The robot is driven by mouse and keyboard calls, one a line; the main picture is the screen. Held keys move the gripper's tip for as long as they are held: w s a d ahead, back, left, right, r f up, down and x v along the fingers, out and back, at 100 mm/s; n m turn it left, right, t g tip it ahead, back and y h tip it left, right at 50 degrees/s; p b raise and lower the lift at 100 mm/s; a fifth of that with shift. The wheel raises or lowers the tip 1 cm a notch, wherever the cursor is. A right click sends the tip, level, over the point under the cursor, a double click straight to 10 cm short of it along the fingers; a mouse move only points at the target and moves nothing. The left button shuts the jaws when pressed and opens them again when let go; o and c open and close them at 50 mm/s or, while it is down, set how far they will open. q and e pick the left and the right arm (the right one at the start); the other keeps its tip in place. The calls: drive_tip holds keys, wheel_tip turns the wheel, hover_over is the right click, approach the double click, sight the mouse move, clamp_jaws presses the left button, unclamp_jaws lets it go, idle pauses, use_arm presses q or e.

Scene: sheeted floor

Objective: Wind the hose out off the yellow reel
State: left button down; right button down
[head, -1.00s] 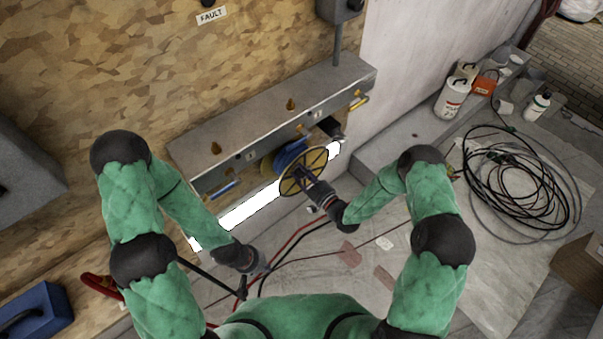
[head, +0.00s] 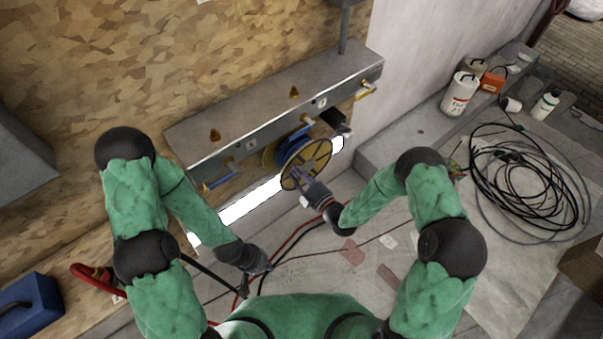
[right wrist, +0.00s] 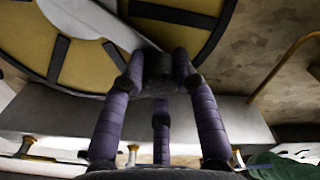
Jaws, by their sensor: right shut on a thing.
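The yellow reel (head: 318,158) with dark spokes is mounted under the front of a grey metal ledge. Blue hose (head: 289,150) is wound on its drum, behind the front disc. My right gripper (head: 299,177) is at the lower left of the disc's face. In the right wrist view its purple fingers (right wrist: 160,68) are closed around a dark knob (right wrist: 160,80) on the reel's face. My left gripper (head: 256,268) hangs low, left of the reel and apart from it; its fingers are too small and dark to read.
The grey ledge (head: 270,108) carries yellow-handled valves. Red and black cables run over the floor below the reel. A black cable coil (head: 525,180) lies on the sheeting at right, near white containers (head: 460,93). A blue box (head: 30,308) stands at lower left.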

drive_tip(key=shift+s+a+f+n+b, duration=0.3)
drive_tip(key=shift+f+n+b, duration=0.1)
drive_tip(key=shift+n, duration=0.15)
drive_tip(key=shift+s+a+f+n+b, duration=0.15)
drive_tip(key=shift+a+f+n+b, duration=0.15)
drive_tip(key=shift+n, duration=0.25)
drive_tip(key=c, duration=1.3)
unclamp_jaws()
drive_tip(key=o, duration=0.3)
drive_tip(key=shift+a, duration=0.1)
drive_tip(key=shift+d, duration=0.25)
drive_tip(key=shift+s+d, duration=0.2)
drive_tip(key=v, duration=1.1)
drive_tip(key=shift+s, duration=0.15)
